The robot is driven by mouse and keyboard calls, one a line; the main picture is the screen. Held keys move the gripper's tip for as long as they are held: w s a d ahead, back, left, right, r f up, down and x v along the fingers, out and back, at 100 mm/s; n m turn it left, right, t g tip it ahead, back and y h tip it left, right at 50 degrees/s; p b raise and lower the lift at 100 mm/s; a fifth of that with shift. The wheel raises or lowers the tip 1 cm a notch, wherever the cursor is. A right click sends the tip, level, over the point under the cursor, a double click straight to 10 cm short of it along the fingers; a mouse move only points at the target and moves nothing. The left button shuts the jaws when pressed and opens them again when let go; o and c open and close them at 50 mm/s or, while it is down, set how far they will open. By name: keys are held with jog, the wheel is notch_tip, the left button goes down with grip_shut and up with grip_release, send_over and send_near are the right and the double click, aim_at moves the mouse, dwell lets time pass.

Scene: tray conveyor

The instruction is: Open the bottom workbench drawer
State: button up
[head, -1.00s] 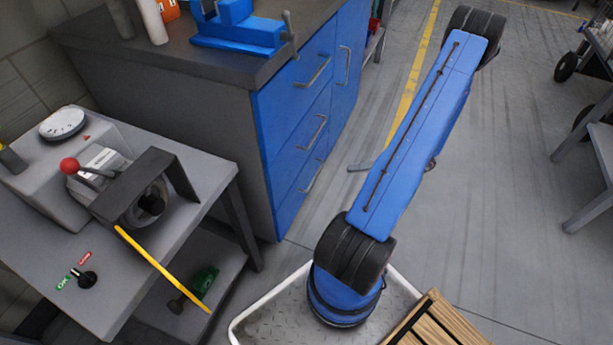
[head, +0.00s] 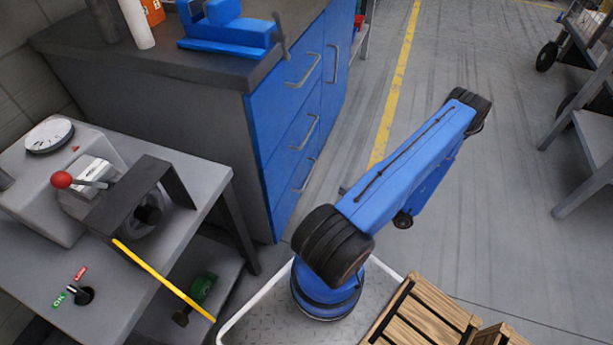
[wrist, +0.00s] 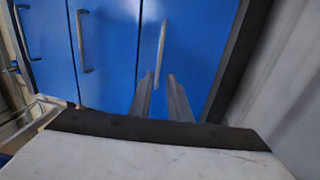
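The blue workbench (head: 262,132) has a stack of drawers with grey bar handles. The bottom drawer (head: 287,203) is flush with the front; its handle (head: 303,176) is lowest in the head view. In the wrist view the drawer fronts appear turned sideways. My gripper (wrist: 162,82) shows there with its two fingers apart and nothing between them. A bar handle (wrist: 162,48) lies just beyond the fingertips; it appears to be the bottom drawer's. I cannot tell whether the fingers touch it. In the head view my arm hides the gripper.
A grey side table (head: 40,262) with a red-knobbed lever device stands at left. Wooden crates (head: 425,318) lie at the lower front. A blue vise (head: 222,30) sits on the worktop. Grey steps (head: 590,140) stand at right. Open floor lies right of the workbench.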

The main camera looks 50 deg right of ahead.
aim_at(309, 175)
jog(key=x, duration=1.7)
jog(key=shift+s, duration=0.1)
grip_shut()
